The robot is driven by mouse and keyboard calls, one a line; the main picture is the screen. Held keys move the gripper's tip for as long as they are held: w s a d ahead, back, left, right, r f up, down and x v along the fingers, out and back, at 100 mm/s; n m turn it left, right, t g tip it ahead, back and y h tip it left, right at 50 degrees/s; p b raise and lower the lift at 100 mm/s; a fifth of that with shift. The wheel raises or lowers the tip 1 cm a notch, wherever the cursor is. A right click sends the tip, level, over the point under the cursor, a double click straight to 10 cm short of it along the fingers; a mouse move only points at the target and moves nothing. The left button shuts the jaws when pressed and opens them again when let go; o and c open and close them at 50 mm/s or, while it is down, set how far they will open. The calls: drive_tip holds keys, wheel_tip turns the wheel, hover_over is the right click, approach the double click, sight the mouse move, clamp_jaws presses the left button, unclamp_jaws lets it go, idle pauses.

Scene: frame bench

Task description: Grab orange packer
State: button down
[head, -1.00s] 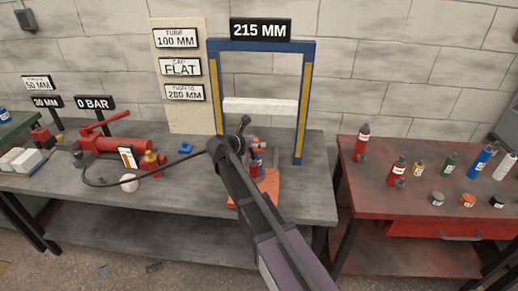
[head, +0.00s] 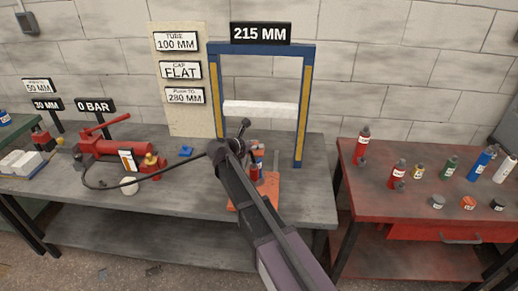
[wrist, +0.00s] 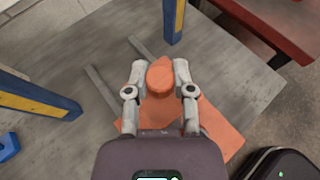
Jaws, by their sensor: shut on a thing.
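The orange packer (wrist: 158,77) is a short, round-topped orange piece in the middle of the wrist view. My gripper (wrist: 159,68) has one pale finger on each side of it and is shut on it. Below it lies a flat orange plate (wrist: 205,128) on the grey bench. In the head view my gripper (head: 256,163) is beneath the blue frame, over the orange plate (head: 267,190). My arm hides part of the plate and of the packer there, and I cannot tell whether the packer touches the plate.
The blue frame (head: 309,70) with a white crossbar (head: 260,108) stands close behind my gripper. A red pump (head: 120,147) and its hose (head: 100,186) are at left. The red table (head: 375,215) at right holds several bottles and small caps.

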sight(256, 143)
drive_tip(key=shift+r, duration=0.1)
wheel_tip(256, 143, up, 3)
drive_tip(key=p, duration=0.3)
drive_tip(key=shift+r, duration=0.1)
drive_tip(key=s+a+p, duration=0.1)
drive_tip(key=s+a, duration=0.2)
drive_tip(key=s, duration=0.4)
drive_tip(key=s+a+r+p, duration=0.1)
drive_tip(key=s+a, duration=0.2)
drive_tip(key=s, duration=0.4)
drive_tip(key=shift+s+a+r, duration=0.25)
drive_tip(key=shift+a+r, duration=0.05)
drive_tip(key=shift+a, duration=0.05)
